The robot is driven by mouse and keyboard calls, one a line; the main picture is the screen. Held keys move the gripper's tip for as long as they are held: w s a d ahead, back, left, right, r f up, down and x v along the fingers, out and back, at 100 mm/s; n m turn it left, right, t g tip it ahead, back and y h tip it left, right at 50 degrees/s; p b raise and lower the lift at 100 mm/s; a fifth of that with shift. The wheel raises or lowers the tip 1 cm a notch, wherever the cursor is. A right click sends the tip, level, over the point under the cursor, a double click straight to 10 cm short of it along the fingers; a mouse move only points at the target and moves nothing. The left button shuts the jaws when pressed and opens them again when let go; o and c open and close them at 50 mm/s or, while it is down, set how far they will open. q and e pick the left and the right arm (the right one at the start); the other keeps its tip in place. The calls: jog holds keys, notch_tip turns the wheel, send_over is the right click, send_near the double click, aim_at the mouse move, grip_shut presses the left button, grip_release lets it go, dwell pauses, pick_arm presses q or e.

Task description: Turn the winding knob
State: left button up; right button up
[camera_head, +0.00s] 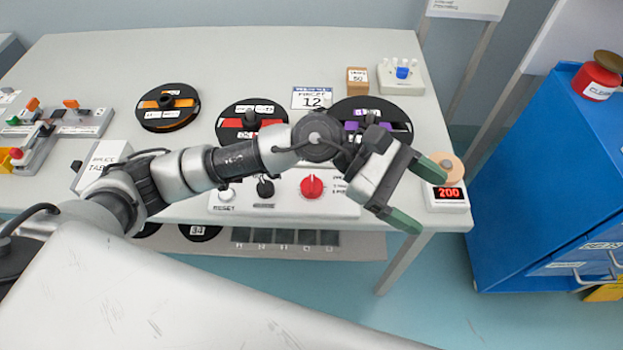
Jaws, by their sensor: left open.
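The white table (280,55) carries a white control panel (340,207) at its front edge. The panel has a red knob (312,187), a black knob (265,188) and a button marked RESET. Behind it are a red reel (228,126) and a purple reel (395,122), each with a dark hub knob. I cannot tell which of these is the winding knob. My left gripper (417,194) is open and empty, right of the panel, its green-tipped fingers pointing right. My left arm crosses in front of both reels and hides part of them. My right gripper is out of view.
A counter (447,195) reading 200, with a tan roll (445,168) behind it, stands at the table's front right corner. An orange reel (168,107) lies farther left. A blue cabinet (540,170) stands to the right, with bare floor between it and the table.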

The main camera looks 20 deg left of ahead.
pick_arm(q)
jog(key=w+a+f+m+t+y, duration=0.1)
jog(key=w+a+f+m+y, duration=0.35)
jog(key=a+f+y, duration=0.3)
jog(key=m+t+y, duration=0.2)
jog(key=m+y, duration=0.1)
jog(key=y, duration=0.4)
send_over(311, 181)
jog(key=shift+w+f+y, duration=0.1)
jog(key=shift+f+y, duration=0.1)
jog(key=shift+y, duration=0.05)
notch_tip(311, 181, down, 10)
jog(key=shift+f+p, duration=0.15)
jog(key=shift+p, duration=0.65)
jog(key=c, duration=0.9)
